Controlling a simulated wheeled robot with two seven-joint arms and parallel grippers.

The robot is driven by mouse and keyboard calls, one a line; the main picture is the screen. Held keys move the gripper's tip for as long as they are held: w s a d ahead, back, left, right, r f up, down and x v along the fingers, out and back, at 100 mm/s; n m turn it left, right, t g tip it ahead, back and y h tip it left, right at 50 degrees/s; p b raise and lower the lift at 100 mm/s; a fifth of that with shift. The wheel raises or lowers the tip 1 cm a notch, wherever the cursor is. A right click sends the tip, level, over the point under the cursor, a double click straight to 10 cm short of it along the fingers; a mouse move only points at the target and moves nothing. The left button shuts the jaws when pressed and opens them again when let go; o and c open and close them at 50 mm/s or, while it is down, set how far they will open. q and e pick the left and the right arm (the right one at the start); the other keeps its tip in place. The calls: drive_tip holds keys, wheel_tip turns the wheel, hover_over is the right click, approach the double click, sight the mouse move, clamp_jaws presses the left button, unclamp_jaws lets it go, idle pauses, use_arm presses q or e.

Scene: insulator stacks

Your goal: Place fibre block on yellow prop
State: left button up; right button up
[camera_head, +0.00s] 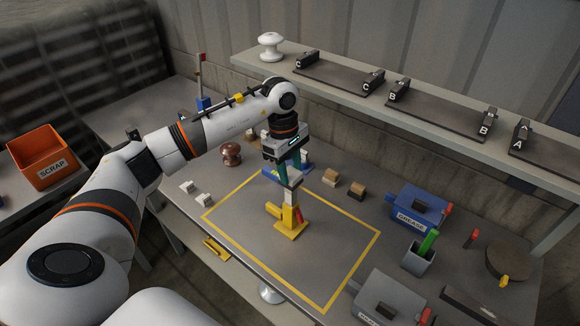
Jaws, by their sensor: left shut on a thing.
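My left gripper (290,180) reaches down over the middle of the table and is shut on a small pale block (291,196). I cannot tell for sure that this is the fibre block. The yellow prop (290,226) stands directly below it, inside the yellow outline, with a red part on its right side. The held block is at the prop's top; I cannot tell whether they touch. A blue prop (270,170) stands just behind, partly hidden by the gripper. My right gripper is not in view.
Tan-and-dark blocks (331,177) lie right of the gripper, and small white blocks (187,186) lie left. A brown insulator (231,154) stands behind. A blue grease box (416,208) and grey cup (418,258) stand right. The outlined area's front is clear.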

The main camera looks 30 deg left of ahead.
use_arm(q)
drive_tip(key=shift+f, duration=0.2)
drive_tip(key=o, duration=1)
drive_tip(key=shift+r, duration=0.1)
drive_tip(key=shift+c, duration=0.2)
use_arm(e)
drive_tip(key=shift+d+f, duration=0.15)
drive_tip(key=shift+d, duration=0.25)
use_arm(q)
drive_tip(key=shift+r, duration=0.45)
wheel_tip(320, 180, up, 11)
drive_tip(key=a+b, duration=0.1)
drive_tip(key=b, duration=0.2)
drive_tip(key=shift+a+r, duration=0.15)
drive_tip(key=shift+a, duration=0.25)
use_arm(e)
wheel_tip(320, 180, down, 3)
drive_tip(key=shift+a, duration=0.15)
use_arm(q)
drive_tip(key=shift+d, duration=0.1)
